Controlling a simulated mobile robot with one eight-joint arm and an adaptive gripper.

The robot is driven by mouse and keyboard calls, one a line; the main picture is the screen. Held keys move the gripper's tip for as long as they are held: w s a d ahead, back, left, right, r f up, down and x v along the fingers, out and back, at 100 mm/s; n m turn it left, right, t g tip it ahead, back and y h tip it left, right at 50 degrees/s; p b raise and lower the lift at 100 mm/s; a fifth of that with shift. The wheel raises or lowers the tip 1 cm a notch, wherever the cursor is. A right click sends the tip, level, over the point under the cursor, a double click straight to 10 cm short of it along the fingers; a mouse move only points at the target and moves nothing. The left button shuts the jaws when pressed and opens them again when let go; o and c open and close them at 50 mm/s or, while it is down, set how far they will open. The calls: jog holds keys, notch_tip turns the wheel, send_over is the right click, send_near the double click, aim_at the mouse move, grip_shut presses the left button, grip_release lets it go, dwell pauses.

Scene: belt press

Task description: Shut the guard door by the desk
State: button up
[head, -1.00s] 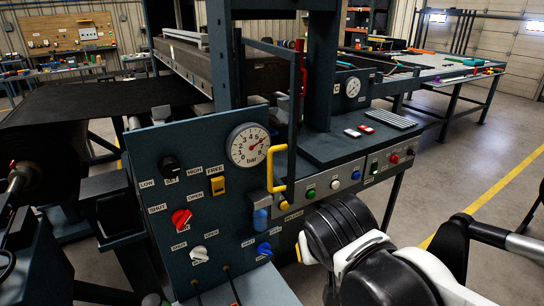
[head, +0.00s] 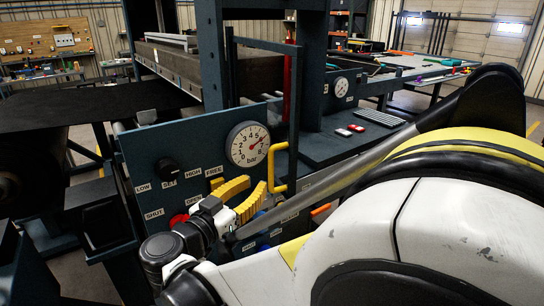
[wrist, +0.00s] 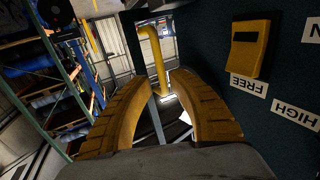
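The guard door is a dark frame (head: 294,112) standing out from the press, with a bent yellow handle (head: 272,168) on its outer upright. My gripper (head: 258,186) has two ribbed yellow fingers and is open, just left of the handle in the head view. In the wrist view my gripper (wrist: 165,76) shows its fingers apart, with the yellow handle (wrist: 155,56) ahead in the gap between the tips. I see no contact with it. The desk (head: 325,148) with the keyboard (head: 380,118) is to the right of the door.
The control panel (head: 135,150) with a pressure gauge (head: 248,144) and a red knob (head: 179,219) lies close behind my gripper. A yellow switch (wrist: 250,46) is near the right finger in the wrist view. My arm hides the lower panel and front of the desk.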

aim_at(270, 172)
jog(key=b+x, duration=0.1)
jog(key=x, duration=0.7)
jog(key=shift+w+d+b, duration=0.1)
jog(key=shift+w+b, duration=0.05)
jog(key=shift+b, duration=0.25)
grip_shut()
